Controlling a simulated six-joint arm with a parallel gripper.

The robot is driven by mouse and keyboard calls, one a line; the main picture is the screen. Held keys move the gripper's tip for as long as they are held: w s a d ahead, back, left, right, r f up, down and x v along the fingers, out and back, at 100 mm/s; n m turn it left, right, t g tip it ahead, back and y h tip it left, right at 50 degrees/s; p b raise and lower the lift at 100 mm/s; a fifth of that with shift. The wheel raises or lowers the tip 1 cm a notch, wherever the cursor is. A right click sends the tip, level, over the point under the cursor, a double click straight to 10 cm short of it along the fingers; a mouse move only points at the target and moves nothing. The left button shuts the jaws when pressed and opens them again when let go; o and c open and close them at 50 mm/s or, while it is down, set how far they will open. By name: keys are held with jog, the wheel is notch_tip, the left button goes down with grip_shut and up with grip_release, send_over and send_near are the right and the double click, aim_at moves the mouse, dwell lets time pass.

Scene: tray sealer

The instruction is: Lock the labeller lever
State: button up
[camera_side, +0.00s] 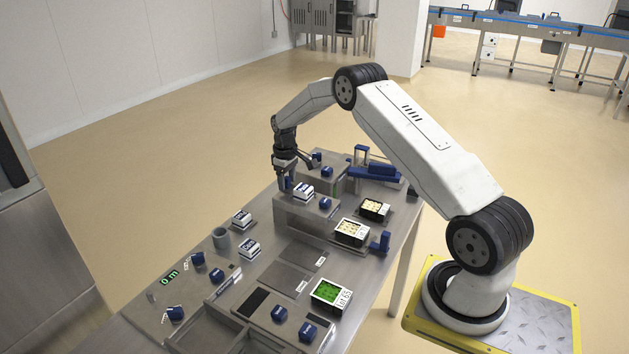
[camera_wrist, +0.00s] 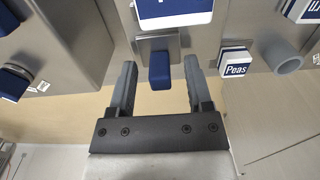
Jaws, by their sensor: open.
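A blue lever (camera_wrist: 159,70) sticks out from a small grey plate (camera_wrist: 146,46) on the side of a grey metal housing in the wrist view. In the side view the blue lever (camera_side: 288,184) shows at the far left end of the housing (camera_side: 298,214), partly behind my gripper. My gripper (camera_wrist: 160,84) is open, with one finger on each side of the lever and visible gaps between. It also shows in the side view (camera_side: 284,171), at that end of the housing. A white and blue labelled stack (camera_side: 303,191) sits on top of the housing.
Another grey housing (camera_side: 335,183) with blue knobs stands close behind. A grey cup (camera_side: 221,238) and labelled stacks (camera_side: 242,219) stand to the left. Filled trays (camera_side: 352,233) and a green tray (camera_side: 331,294) lie to the right. Dark flat plates (camera_side: 284,276) lie in front.

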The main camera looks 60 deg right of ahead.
jog(key=shift+r, duration=3.05)
jog(key=shift+a, duration=0.1)
jog(key=shift+a+r, duration=0.15)
jog(key=shift+a, duration=0.05)
jog(key=s+a+r+t, duration=0.1)
jog(key=s+a+r, duration=0.2)
jog(key=s+a, duration=0.6)
jog(key=s+a+r+t, duration=0.15)
jog(key=s+a, duration=0.45)
jog(key=a, duration=0.6)
jog(key=s+a, duration=0.5)
jog(key=s, duration=0.4)
jog(key=shift+s+f, duration=0.15)
jog(key=shift+f, duration=0.05)
